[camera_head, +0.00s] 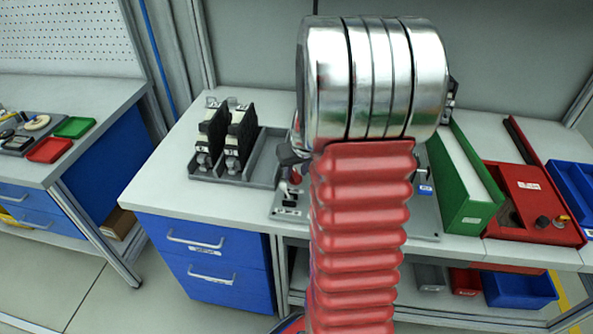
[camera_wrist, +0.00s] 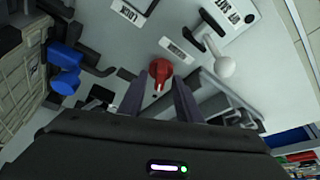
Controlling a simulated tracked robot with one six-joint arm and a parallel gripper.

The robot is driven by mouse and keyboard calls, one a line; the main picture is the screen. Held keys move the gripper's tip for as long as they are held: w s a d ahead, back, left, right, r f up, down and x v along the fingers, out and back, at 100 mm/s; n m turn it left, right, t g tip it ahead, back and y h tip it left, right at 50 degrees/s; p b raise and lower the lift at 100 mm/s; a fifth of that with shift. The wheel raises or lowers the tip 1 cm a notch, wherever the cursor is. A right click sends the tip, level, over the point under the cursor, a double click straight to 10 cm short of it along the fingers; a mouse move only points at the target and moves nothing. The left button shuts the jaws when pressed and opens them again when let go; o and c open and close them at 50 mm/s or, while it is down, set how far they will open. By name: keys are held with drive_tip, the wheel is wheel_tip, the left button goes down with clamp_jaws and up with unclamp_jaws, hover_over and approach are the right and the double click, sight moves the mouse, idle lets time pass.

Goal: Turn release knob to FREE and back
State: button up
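The release knob, a red knob (camera_wrist: 160,70), stands on a grey panel in the wrist view, with a small label (camera_wrist: 178,50) beside it that is too small to read. My gripper (camera_wrist: 160,90) is open, its two dark fingers apart on either side of the line to the knob. The fingertips are close to the knob; I cannot tell whether they touch it. In the head view my red bellows arm covers most of the panel (camera_head: 428,215); a small red part (camera_head: 295,177), likely the knob, shows at its left edge.
A white ball-ended lever (camera_wrist: 224,67) stands right of the knob, and a blue knob (camera_wrist: 65,72) stands left. A rack (camera_head: 262,170) with black units is left of my arm. A green bin (camera_head: 466,190) and red box (camera_head: 530,200) stand right.

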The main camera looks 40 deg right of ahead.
drive_tip(key=v, duration=1.3)
drive_tip(key=shift+s+r, duration=0.25)
drive_tip(key=shift+s, duration=0.1)
idle(0.3)
